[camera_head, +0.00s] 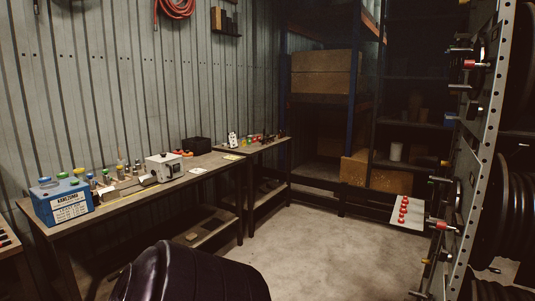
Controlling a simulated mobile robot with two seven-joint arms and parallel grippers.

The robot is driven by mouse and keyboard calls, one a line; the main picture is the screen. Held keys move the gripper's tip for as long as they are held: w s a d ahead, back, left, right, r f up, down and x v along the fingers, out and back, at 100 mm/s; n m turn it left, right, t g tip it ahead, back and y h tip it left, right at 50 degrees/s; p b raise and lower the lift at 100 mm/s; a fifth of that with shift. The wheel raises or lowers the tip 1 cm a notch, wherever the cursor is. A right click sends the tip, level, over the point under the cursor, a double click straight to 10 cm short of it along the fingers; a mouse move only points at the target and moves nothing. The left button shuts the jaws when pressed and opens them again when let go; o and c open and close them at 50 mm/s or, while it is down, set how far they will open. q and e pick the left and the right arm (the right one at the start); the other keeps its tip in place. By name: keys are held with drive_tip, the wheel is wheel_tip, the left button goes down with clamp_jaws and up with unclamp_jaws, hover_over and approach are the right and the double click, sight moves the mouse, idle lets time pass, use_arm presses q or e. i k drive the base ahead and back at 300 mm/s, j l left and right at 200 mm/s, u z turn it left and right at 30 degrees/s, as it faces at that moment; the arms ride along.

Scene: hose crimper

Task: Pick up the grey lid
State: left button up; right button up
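I cannot make out a grey lid for certain. A blue box (60,202) with a white label stands at the left end of the long workbench (130,203). Small coloured caps sit on and around it, including a pale one (44,181) on its top whose exact colour I cannot tell. A light grey machine (164,166) with a dark knob stands farther along the bench. Neither of my grippers is in view.
A smaller table (262,146) with small items adjoins the bench. Shelving with cardboard boxes (325,74) fills the back. A perforated metal rack (485,150) stands at right. A large dark ribbed form (190,272) fills the lower foreground. The concrete floor (310,240) is clear between.

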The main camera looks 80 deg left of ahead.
sight(163, 156)
drive_tip(key=u, duration=3.35)
drive_tip(key=i+u, duration=0.15)
drive_tip(key=i, duration=0.35)
drive_tip(key=i+l+u, duration=0.15)
drive_tip(key=i, duration=0.3)
drive_tip(key=i+l+u, duration=0.2)
drive_tip(key=i, duration=0.25)
drive_tip(key=i+l+u, duration=0.15)
drive_tip(key=i, duration=0.3)
drive_tip(key=l, duration=0.1)
